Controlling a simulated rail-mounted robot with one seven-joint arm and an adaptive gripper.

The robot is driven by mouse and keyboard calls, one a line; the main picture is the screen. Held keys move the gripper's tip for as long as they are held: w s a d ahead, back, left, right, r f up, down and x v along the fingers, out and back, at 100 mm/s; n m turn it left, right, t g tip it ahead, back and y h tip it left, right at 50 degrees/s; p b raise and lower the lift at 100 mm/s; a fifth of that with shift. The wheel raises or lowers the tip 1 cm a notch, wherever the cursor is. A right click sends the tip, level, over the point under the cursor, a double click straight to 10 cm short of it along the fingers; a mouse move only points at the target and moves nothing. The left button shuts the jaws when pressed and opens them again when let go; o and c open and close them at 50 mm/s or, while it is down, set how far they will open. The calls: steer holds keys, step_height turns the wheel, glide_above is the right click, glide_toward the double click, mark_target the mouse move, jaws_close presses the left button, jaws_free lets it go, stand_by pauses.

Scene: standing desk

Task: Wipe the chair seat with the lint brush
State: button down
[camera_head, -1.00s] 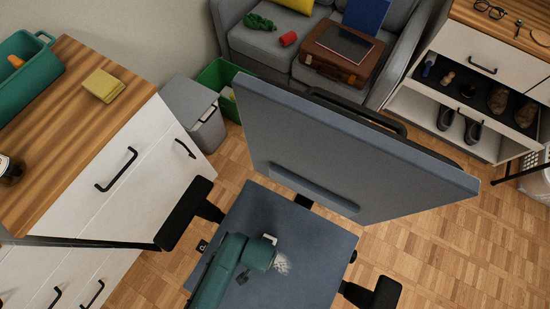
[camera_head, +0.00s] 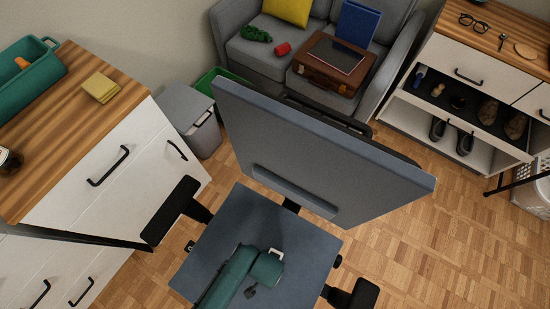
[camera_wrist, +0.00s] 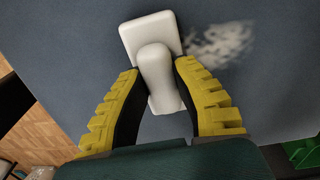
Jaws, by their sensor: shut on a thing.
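The grey-blue chair seat (camera_head: 222,222) lies in front of the chair's tall backrest (camera_head: 320,145). In the wrist view, my gripper (camera_wrist: 157,72) has its yellow fingers shut on the handle of the white lint brush (camera_wrist: 150,35). The brush head lies flat over the seat (camera_wrist: 75,45); contact is hard to confirm. A pale, fuzzy lint patch (camera_wrist: 218,43) is on the seat just right of the brush. In the head view, my green arm covers the seat's front middle, only a small white part of the brush (camera_head: 278,253) shows, and I cannot make out the lint.
Black armrests flank the seat, left (camera_head: 175,212) and right (camera_head: 352,295). A wooden-topped cabinet (camera_head: 60,130) stands close at the left. A grey bin (camera_head: 192,120) is behind it. The sofa (camera_head: 270,55) is behind the backrest. Open floor (camera_head: 440,235) lies to the right.

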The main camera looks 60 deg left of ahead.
steer(key=r+p, duration=0.2)
steer(key=shift+w+d+r, duration=0.15)
steer(key=shift+d+r, duration=0.2)
steer(key=shift+a+r+p, duration=0.2)
steer(key=shift+r+p, duration=0.1)
steer(key=shift+p, duration=0.2)
steer(key=shift+d+r+p, duration=0.15)
steer(key=shift+r+p, duration=0.5)
steer(key=shift+p, duration=0.15)
step_height(320, 180, up, 4)
steer(key=p, duration=0.4)
steer(key=shift+f, duration=0.25)
